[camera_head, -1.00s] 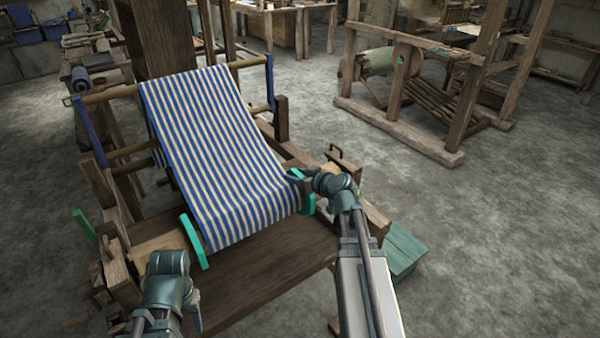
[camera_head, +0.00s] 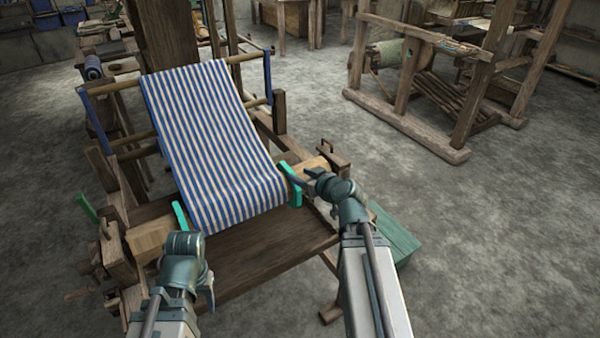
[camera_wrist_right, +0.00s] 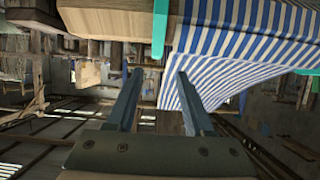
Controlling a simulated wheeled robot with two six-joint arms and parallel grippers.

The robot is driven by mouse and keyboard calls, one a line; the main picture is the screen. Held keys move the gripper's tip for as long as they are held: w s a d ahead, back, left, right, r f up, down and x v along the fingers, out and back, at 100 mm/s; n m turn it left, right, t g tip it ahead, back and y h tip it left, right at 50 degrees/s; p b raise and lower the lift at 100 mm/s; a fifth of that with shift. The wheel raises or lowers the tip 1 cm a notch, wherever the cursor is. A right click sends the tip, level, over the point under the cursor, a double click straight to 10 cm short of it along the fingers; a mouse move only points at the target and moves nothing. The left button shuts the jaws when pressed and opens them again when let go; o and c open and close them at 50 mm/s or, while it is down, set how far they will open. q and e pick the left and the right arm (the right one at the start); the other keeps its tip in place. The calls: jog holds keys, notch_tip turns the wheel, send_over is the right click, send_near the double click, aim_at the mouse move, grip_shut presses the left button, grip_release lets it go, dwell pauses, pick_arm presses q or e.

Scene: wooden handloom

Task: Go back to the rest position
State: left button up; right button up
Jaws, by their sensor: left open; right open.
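The handloom carries a blue-and-white striped cloth (camera_head: 215,145) that runs down over its front roller (camera_head: 152,238). A green piece (camera_head: 292,184) stands at the cloth's right edge and another (camera_head: 181,216) at its left edge. My right gripper (camera_head: 294,174) is beside the right green piece; I cannot tell in the head view whether they touch. In the right wrist view its fingers (camera_wrist_right: 156,92) are spread and empty, with the striped cloth (camera_wrist_right: 235,45) and a green piece (camera_wrist_right: 160,25) beyond them. My left gripper (camera_head: 208,292) is at the loom's front left; its fingers are mostly hidden.
A dark wooden board (camera_head: 265,250) lies in front of the cloth. A green box (camera_head: 395,235) stands at the loom's right, near my right arm. A second wooden frame (camera_head: 410,120) stands at the back right, with clear floor (camera_head: 500,230) before it.

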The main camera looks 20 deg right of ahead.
jog(key=s+a+f+n+g+y+p, duration=0.1)
jog(key=s+a+f+g+p, duration=0.2)
jog(key=a, duration=0.6)
jog(key=s+a+f+n+g+y+p, duration=0.1)
jog(key=s+a+n+g+p, duration=0.2)
jog(key=a, duration=0.6)
jog(key=s+a+m+g+h+p, duration=0.1)
jog(key=s+a+g+h+p, duration=0.1)
jog(key=s, duration=0.5)
jog(key=s+a+m+g+h+p, duration=0.1)
jog(key=s+a+g+h+p, duration=0.1)
jog(key=s+g, duration=0.3)
jog(key=shift+s+a+r+g+h, duration=0.3)
jog(key=shift+s+a+h, duration=0.45)
jog(key=shift+s, duration=0.3)
jog(key=shift+a, duration=0.1)
